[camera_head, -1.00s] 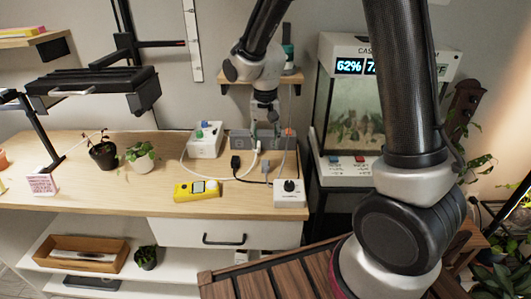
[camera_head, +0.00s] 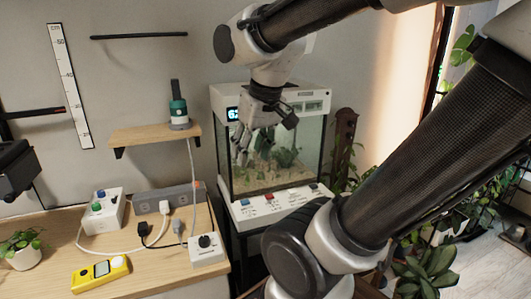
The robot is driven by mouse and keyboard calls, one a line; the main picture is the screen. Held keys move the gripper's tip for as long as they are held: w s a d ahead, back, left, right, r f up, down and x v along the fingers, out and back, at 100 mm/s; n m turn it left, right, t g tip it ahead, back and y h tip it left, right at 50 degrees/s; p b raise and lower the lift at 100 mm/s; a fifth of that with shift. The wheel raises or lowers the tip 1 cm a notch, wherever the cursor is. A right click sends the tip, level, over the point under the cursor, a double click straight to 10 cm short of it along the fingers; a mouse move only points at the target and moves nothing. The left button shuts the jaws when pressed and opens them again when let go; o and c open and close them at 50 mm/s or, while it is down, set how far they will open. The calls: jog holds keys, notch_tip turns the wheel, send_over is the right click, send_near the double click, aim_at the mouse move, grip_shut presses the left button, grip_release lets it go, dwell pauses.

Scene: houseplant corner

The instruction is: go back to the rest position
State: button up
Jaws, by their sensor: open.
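My gripper (camera_head: 254,147) hangs in front of the glass tank (camera_head: 272,182), with its fingers pointing down. It is open and nothing shows between its fingers. My arm reaches in from the upper right and hides part of the tank's top and display. The gripper is above the level of the wooden table (camera_head: 170,258) and to its right.
A power strip (camera_head: 168,198), a white box with knobs (camera_head: 104,211), a white dial box (camera_head: 207,249) and a yellow meter (camera_head: 100,273) are on the table. A wall shelf (camera_head: 150,136) holds a teal-and-grey device (camera_head: 178,108). Plants (camera_head: 428,275) stand at right.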

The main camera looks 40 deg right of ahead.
jog(key=shift+n, duration=0.3)
jog(key=s, duration=0.2)
jog(key=s+d, duration=0.1)
jog(key=s, duration=0.1)
jog(key=shift+r, duration=0.1)
